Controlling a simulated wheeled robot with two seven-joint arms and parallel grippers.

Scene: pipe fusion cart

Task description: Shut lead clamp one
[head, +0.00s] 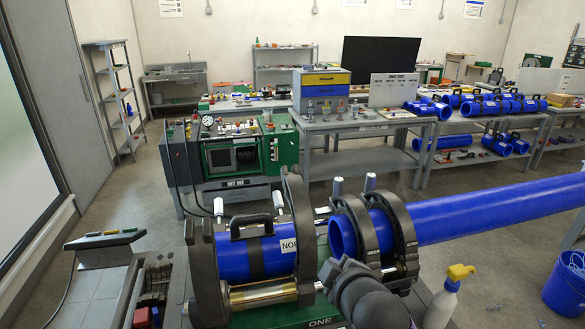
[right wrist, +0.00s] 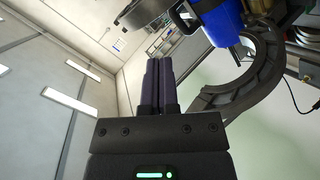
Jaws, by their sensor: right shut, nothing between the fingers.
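The pipe machine's dark clamps stand around two blue pipes in the head view. A short blue pipe (head: 265,257) with a black handle lies between the left outer clamp (head: 207,275) and a tall clamp half (head: 297,225) that rises above it. Two clamps (head: 362,235) (head: 402,235) sit around the long blue pipe (head: 480,213). I cannot tell which one is lead clamp one. In the right wrist view, my right gripper (right wrist: 159,80) is shut and empty; a curved dark clamp arm (right wrist: 262,80) and blue pipe (right wrist: 222,22) are beyond it. My left gripper is not in view.
The green base marked ONE (head: 320,322) is below the clamps. A spray bottle (head: 447,297) stands at front right, and a blue bucket (head: 566,283) is at the right edge. Workbenches (head: 345,122) with tools and pipes line the back. Floor at left is partly clear.

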